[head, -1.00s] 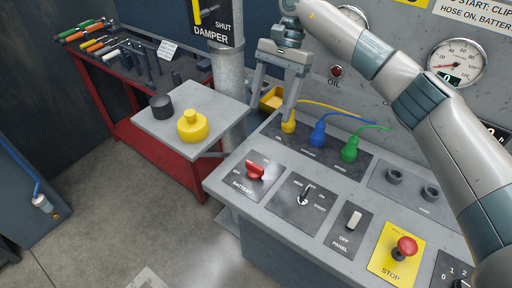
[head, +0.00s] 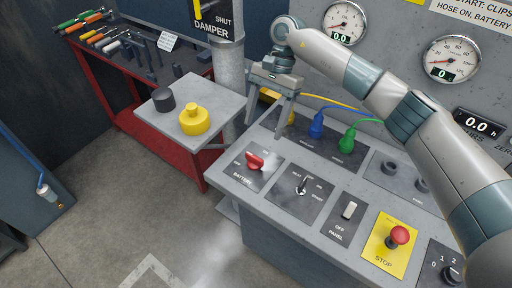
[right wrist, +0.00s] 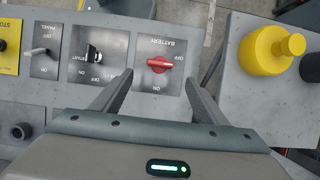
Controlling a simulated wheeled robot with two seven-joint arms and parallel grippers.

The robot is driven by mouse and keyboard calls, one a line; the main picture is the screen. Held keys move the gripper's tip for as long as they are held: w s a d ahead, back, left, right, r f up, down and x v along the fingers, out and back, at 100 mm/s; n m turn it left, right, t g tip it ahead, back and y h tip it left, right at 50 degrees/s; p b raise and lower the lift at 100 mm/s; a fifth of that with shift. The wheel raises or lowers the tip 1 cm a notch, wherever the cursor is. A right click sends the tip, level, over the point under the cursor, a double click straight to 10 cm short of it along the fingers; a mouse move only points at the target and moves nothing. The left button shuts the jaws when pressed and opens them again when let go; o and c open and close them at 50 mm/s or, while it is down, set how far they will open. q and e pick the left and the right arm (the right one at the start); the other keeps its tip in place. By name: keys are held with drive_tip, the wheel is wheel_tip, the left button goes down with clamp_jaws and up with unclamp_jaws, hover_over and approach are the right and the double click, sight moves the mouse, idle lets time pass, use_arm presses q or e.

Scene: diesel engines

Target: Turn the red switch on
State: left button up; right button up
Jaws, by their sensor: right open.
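The red switch (head: 256,162) is a rotary knob on a dark plate marked BATTERY at the left end of the grey console (head: 232,178). In the right wrist view the red switch (right wrist: 159,64) lies ahead of the fingers, its handle about crosswise between the OFF and ON marks. My right gripper (head: 264,128) is open and empty, above and behind the switch, fingers pointing down. In the right wrist view my right gripper (right wrist: 160,82) has its fingertips on either side of the switch's line, apart from it. My left gripper is not in view.
To the right are a key switch (head: 302,187), a panel toggle (head: 348,210) and a red stop button (head: 400,235). Blue (head: 316,127) and green (head: 347,140) plugs stand behind. A side shelf holds a yellow knobbed piece (head: 194,120) and black cylinder (head: 163,100).

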sight(255, 156)
drive_tip(key=p+x, duration=0.4)
drive_tip(key=x, duration=0.5)
drive_tip(key=shift+f, duration=0.15)
drive_tip(key=shift+s+a+f, duration=0.1)
drive_tip(key=shift+s+f, duration=0.05)
drive_tip(key=shift+f, duration=0.35)
drive_tip(key=c, duration=1.1)
